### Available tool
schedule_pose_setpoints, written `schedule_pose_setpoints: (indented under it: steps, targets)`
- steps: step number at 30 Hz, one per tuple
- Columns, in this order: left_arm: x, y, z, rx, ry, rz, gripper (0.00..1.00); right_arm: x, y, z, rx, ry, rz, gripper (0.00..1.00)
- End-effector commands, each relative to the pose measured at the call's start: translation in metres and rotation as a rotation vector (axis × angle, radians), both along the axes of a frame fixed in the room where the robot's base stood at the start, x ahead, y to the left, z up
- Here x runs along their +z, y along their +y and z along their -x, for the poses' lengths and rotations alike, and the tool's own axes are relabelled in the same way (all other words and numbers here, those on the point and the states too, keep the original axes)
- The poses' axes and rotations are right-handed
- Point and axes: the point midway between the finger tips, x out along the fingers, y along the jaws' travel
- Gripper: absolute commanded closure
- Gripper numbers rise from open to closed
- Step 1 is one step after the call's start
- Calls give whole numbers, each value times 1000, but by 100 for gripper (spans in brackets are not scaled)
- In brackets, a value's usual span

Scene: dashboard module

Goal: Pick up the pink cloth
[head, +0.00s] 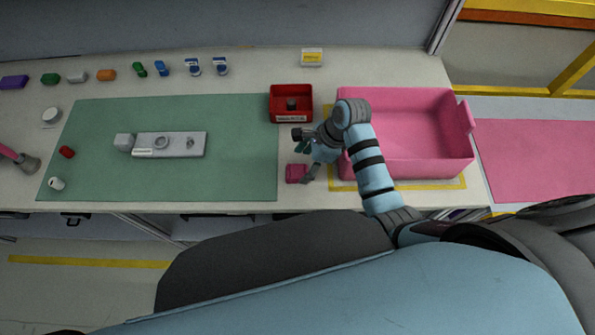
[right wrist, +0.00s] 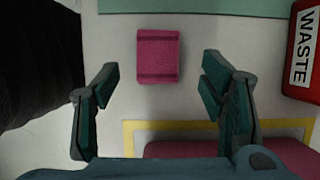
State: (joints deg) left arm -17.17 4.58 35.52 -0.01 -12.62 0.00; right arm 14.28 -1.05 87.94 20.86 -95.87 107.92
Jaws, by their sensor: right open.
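The pink cloth (head: 295,173) lies folded on the pale bench top, between the green mat and the pink bin. It also shows in the right wrist view (right wrist: 158,56) as a small rectangle with darker bands. My right gripper (head: 306,163) is above the bench, close to the cloth. In the right wrist view, its fingers (right wrist: 160,82) are spread wide with nothing between the tips. The cloth lies ahead of the fingertips and about centred between them. The gripper does not appear to touch it. My left gripper is not in view.
A red waste box (head: 291,117) stands behind the gripper, and a large pink bin (head: 408,168) stands to its right inside a yellow outline. The green mat (head: 240,180) on the left carries a grey fixture (head: 180,145). Several small coloured parts line the back of the bench.

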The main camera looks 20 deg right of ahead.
Motion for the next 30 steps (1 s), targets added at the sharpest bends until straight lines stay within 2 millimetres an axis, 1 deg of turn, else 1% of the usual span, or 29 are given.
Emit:
schedule_pose_setpoints:
  steps: [3,6,12,14,22,28,30]
  targets:
    - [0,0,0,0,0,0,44,-21,12,1,1,5,-2,35]
    - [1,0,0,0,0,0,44,-33,16,-1,1,3,0,35]
    - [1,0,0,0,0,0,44,-36,17,-2,1,0,1,35]
    - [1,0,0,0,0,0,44,-36,17,-2,1,0,1,43]
    - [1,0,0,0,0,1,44,-36,17,-1,1,0,1,86]
    - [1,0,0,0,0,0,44,-35,17,-2,1,0,0,86]
    - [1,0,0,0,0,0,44,-31,17,-2,1,-2,0,86]
